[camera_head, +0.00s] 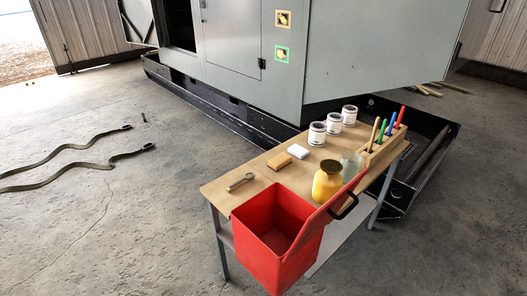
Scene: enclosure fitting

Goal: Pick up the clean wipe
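A small white folded pad (298,151), which looks like the clean wipe, lies flat on the tan tabletop (240,202) near its back edge. A similar-sized tan block or pad (279,162) lies just to its left, with a small gap. Nothing covers the white pad. Neither of my grippers shows in this view.
A wrench-like tool (240,182) lies at the table's left. Several white cans (317,133), a yellow jar (327,180) and a wooden holder (385,150) with coloured handles stand to the right. A red open bin (270,240) is at the front. A strap (65,155) lies on the floor.

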